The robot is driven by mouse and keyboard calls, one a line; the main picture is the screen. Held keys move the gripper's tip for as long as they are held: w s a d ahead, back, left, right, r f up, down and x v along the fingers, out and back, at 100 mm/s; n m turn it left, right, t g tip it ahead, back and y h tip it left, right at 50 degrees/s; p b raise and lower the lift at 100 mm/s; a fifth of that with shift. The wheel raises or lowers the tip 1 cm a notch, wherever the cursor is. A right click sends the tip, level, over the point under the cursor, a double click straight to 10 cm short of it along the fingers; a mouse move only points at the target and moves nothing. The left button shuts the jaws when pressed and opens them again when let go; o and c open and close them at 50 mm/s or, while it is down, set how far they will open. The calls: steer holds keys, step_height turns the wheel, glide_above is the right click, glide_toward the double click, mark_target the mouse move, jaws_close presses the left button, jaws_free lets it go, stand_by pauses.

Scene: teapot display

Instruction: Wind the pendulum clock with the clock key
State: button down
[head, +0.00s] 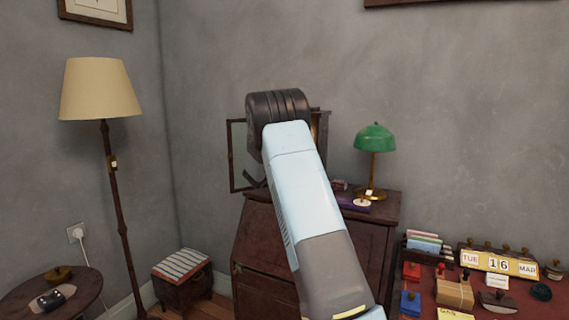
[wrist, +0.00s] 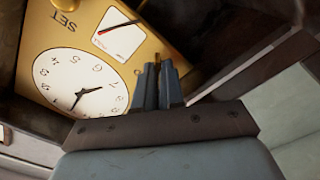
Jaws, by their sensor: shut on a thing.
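The pendulum clock (wrist: 50,36) shows in the wrist view as a gold front plate with a white dial (wrist: 62,78), upside down, beside my fingers. The plate carries a "SET" label, a gold knob and a small white window with a red pointer. In the head view my arm hides most of the clock; its open glazed door (head: 237,156) stands out to the left. My gripper (wrist: 158,70) is shut on a small brownish thing, probably the clock key, mostly hidden between the fingers. I cannot tell whether it touches the clock.
The clock stands on a dark wooden bureau (head: 262,243) with a green lamp (head: 374,140) at its right. A floor lamp (head: 100,90) and stool (head: 181,280) are at left. A red-topped desk (head: 425,295) with a calendar (head: 498,262) is at right.

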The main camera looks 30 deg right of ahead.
steer(key=c, duration=1.3)
jaws_free()
steer(key=shift+f, duration=0.35)
steer(key=shift+r, duration=0.15)
steer(key=shift+a, duration=0.1)
steer(key=v, duration=1.3)
steer(key=shift+s+a, duration=0.15)
steer(key=shift+a, duration=0.1)
